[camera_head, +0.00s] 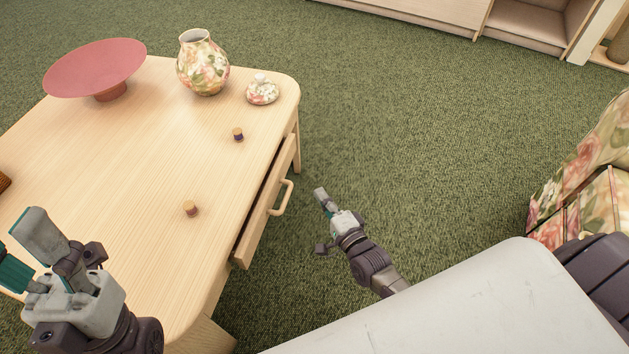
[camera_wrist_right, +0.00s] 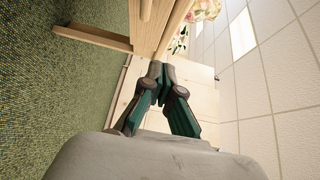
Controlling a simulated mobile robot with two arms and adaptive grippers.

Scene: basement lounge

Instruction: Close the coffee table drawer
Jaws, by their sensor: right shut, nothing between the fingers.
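The coffee table (camera_head: 120,150) is light wood and fills the left of the head view. Its drawer (camera_head: 252,236), on the right side, stands partly open, with a dark gap between its front and the tabletop. A curved wooden handle (camera_head: 284,198) sits on the drawer front. My right gripper (camera_head: 320,194) is shut and empty, a little right of the handle and apart from it. In the right wrist view its fingertips (camera_wrist_right: 160,74) meet below a wooden handle (camera_wrist_right: 146,10). My left gripper (camera_head: 22,252) is open above the table's near left part.
On the table stand a red bowl (camera_head: 97,68), a floral vase (camera_head: 203,65), its floral lid (camera_head: 262,92) and two small corks (camera_head: 238,135) (camera_head: 190,208). A floral armchair (camera_head: 585,180) is at the right. Green carpet between is clear.

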